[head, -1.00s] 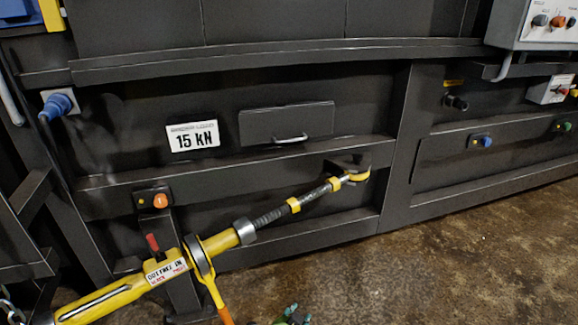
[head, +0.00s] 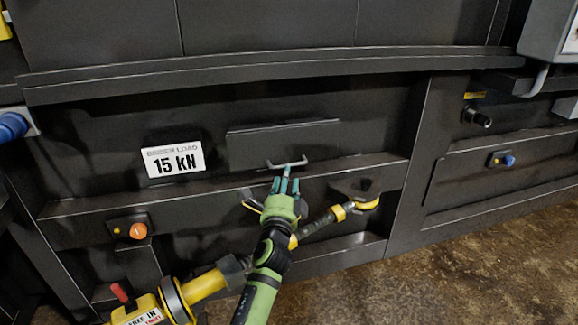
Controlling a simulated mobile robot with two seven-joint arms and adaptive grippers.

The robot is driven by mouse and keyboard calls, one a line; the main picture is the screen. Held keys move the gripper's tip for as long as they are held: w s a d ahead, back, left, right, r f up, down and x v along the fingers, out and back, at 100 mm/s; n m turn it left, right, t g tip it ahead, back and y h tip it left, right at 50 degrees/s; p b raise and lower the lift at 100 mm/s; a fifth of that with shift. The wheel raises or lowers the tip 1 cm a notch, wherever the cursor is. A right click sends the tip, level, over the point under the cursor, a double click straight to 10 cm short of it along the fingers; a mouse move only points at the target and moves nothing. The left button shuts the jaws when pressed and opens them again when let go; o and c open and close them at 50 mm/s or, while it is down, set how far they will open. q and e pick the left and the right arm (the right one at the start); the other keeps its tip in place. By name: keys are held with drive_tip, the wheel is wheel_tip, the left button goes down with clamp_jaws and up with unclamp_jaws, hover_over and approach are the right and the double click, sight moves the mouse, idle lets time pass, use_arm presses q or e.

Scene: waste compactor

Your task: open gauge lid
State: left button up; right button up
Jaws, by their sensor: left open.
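The gauge lid (head: 250,148) is a dark flat panel on the compactor's front, right of the white "15 kN" sign. It looks shut. Its grey bar handle (head: 296,162) sticks out along the lower edge. My left gripper (head: 286,184), with teal fingers on a green arm, is just below the handle, its fingertips pointing up at it. The gripper is open, and I cannot tell whether the fingertips touch the handle. My right gripper is not in view.
The "15 kN" sign (head: 174,160) is left of the lid. A yellow ratchet tensioner (head: 205,285) runs diagonally below, partly behind my left arm. Brown floor (head: 450,275) is open at lower right.

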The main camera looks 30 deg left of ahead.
sight(288, 150)
use_arm(q)
drive_tip(key=x, duration=0.4)
drive_tip(key=shift+w+a, duration=0.1)
drive_tip(key=shift+w, duration=0.2)
drive_tip(key=shift+c, duration=0.4)
clamp_jaws()
